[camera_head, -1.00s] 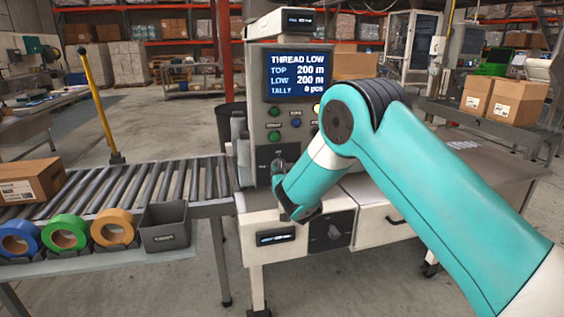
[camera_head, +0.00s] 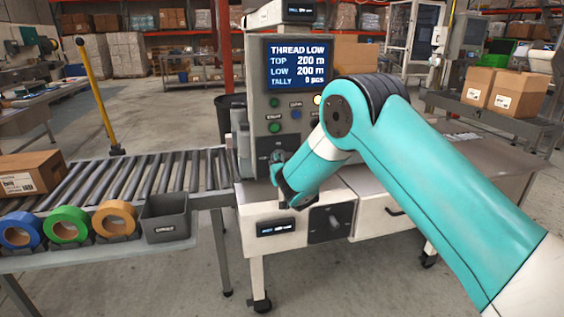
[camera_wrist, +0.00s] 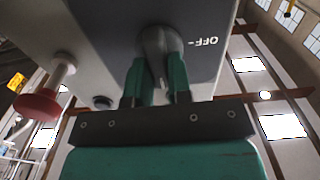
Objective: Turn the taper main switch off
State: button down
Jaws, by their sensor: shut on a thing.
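The taper's main switch shows in the wrist view as a grey rotary knob (camera_wrist: 160,40) on a dark plate with a white "OFF" mark beside it. My gripper (camera_wrist: 156,72) has its two green fingers on either side of the knob and is shut on it. In the head view my gripper (camera_head: 279,170) is at the lower dark plate of the taper's control column (camera_head: 254,115); it hides the knob there. The screen (camera_head: 298,66) is lit and reads "THREAD LOW", top 200 m, low 200 m, tally 0 pcs.
A red mushroom button (camera_wrist: 40,104) sits left of the knob in the wrist view. Coloured buttons (camera_head: 275,115) are above my gripper. A second dark plate with a handle (camera_head: 332,222) is below. A roller conveyor (camera_head: 150,180), tape rolls (camera_head: 68,224) and a grey bin (camera_head: 166,220) are left.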

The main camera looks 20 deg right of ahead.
jog(key=shift+a+f+n+p, duration=0.1)
jog(key=shift+n+p, duration=0.15)
jog(key=shift+n, duration=2.7)
jog(key=shift+a+f+n+p, duration=0.15)
jog(key=shift+n+p, duration=0.15)
jog(key=shift+n, duration=2.6)
jog(key=shift+a+f+n+p, duration=0.1)
jog(key=shift+n+p, duration=0.15)
jog(key=shift+n, duration=2.7)
jog(key=c, duration=1)
grip_release()
jog(key=shift+c, duration=0.2)
jog(key=shift+s, duration=0.1)
jog(key=s+b, duration=1)
jog(key=s, duration=0.7)
jog(key=shift+s, duration=0.15)
